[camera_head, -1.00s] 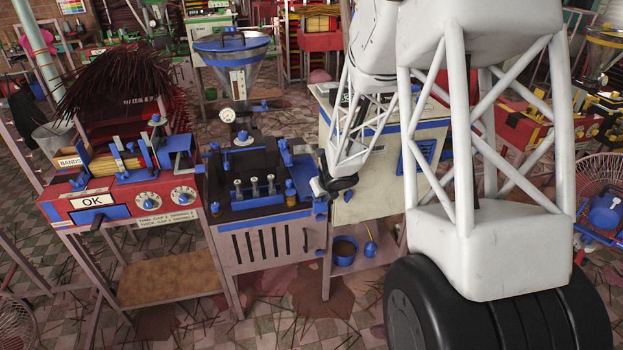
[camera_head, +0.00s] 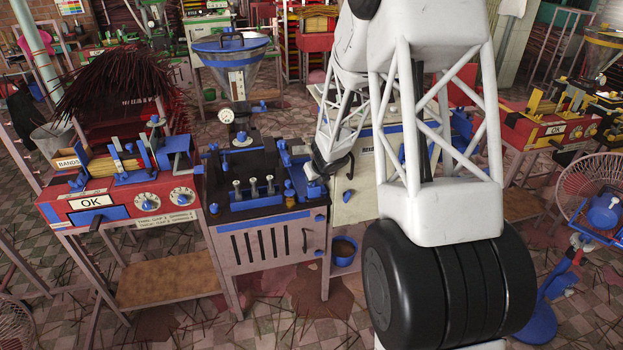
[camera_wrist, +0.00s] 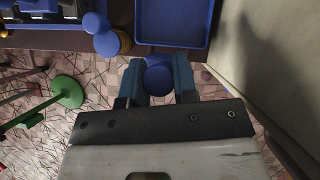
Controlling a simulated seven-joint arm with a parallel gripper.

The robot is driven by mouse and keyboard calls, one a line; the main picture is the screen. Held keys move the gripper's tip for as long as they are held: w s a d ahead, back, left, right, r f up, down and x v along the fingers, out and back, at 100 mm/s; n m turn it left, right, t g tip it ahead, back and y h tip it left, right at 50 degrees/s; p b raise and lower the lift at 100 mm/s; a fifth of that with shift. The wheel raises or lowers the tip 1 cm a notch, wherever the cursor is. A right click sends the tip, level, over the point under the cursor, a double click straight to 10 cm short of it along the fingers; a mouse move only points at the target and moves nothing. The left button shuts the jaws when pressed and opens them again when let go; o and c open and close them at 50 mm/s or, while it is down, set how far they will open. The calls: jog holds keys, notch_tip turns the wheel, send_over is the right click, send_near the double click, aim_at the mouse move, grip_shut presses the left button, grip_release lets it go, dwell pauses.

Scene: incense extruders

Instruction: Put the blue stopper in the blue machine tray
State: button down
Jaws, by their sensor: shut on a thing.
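In the wrist view my gripper (camera_wrist: 157,80) is shut on the round blue stopper (camera_wrist: 158,79), which sits between the two blue-grey fingers. A blue rectangular tray (camera_wrist: 172,40) with a raised rim lies just beyond the fingertips, at the top of that view. The stopper is apart from the tray's floor, near its front rim; the exact height gap cannot be told. In the head view the blue machine (camera_head: 265,245) is a grey cabinet with a black top and blue trim. My gripper (camera_head: 316,178) is at its right edge there; the stopper cannot be made out.
Blue knobs (camera_wrist: 95,22) stand left of the tray in the wrist view. A cream cabinet (camera_head: 365,200) stands close on the right of the machine. A red machine (camera_head: 100,205) marked OK stands on the left. A blue bucket (camera_head: 344,251) sits low between the cabinets.

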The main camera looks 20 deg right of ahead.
jog(key=shift+w+d+f, duration=0.1)
jog(key=shift+w, duration=1.2)
jog(key=shift+w+d+f, duration=0.1)
jog(key=shift+w, duration=1.15)
jog(key=shift+f, duration=1.75)
jog(key=shift+f, duration=0.1)
jog(key=c, duration=0.9)
grip_release()
jog(key=v, duration=1.2)
